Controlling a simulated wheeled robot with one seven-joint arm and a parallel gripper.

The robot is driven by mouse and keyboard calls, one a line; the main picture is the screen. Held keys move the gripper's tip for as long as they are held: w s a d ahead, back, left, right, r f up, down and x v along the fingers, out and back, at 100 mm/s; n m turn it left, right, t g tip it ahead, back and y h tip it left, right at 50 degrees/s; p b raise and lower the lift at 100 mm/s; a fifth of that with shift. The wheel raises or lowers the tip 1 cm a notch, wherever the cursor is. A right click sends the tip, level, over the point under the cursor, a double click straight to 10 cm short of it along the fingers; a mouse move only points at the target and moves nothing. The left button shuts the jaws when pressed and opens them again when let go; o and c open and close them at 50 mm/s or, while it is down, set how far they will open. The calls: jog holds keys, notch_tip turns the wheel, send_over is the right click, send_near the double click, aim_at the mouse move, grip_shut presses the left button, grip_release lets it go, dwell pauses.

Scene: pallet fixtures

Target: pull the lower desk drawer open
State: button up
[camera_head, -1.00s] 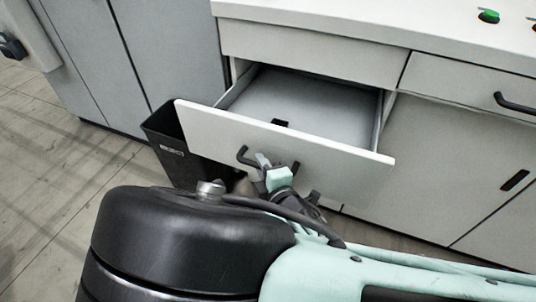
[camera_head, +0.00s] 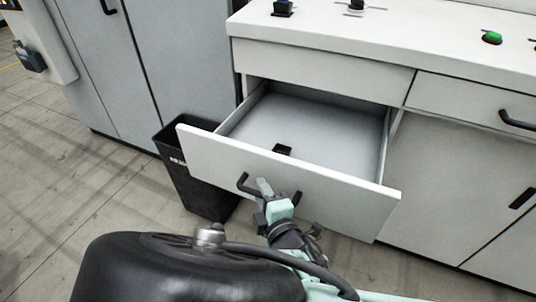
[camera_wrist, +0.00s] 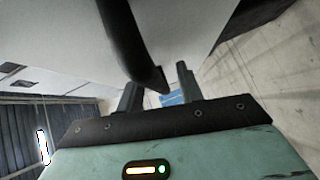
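The lower desk drawer (camera_head: 300,182) is pulled well out, with its grey inside showing below a closed white panel (camera_head: 320,65). Its black bar handle (camera_head: 243,183) is on the drawer front. My gripper (camera_head: 265,188) is at the middle of this handle. In the wrist view, the handle (camera_wrist: 128,45) runs down from the top to between the two fingers of my gripper (camera_wrist: 158,85). The fingers stand apart, with a gap visible beside the handle's end. Whether one finger touches the handle is unclear.
A black bin (camera_head: 200,180) stands left of the drawer, close to its front corner. Grey cabinets (camera_head: 150,60) are behind it. The desk top (camera_head: 400,35) carries a green button (camera_head: 491,38) and small fixtures. A small black item (camera_head: 283,150) shows inside the drawer. Floor at left is clear.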

jog(key=shift+s, duration=0.1)
jog(key=p+v, duration=0.1)
jog(key=v, duration=0.6)
jog(key=shift+s, duration=0.15)
dwell(0.4)
notch_tip(320, 180, down, 5)
jog(key=s+m+g+h, duration=0.1)
jog(key=s+m+g, duration=0.1)
jog(key=g, duration=0.1)
jog(key=s+d+r+m+g+h+p, duration=0.1)
jog(key=s+d+r+m+g+p, duration=0.1)
jog(key=r+m+g, duration=0.45)
jog(key=s+d+r+m+g+h+p, duration=0.1)
jog(key=s+d+r+m+g+h, duration=0.15)
jog(key=r, duration=0.75)
jog(key=s+d+r+m+g+h+p, duration=0.1)
jog(key=s+d+r, duration=0.3)
jog(key=d+r, duration=0.6)
jog(key=shift+s+d+r+m+g+h, duration=0.3)
jog(key=shift+d+m+g+h, duration=0.3)
jog(key=shift+m+g, duration=0.25)
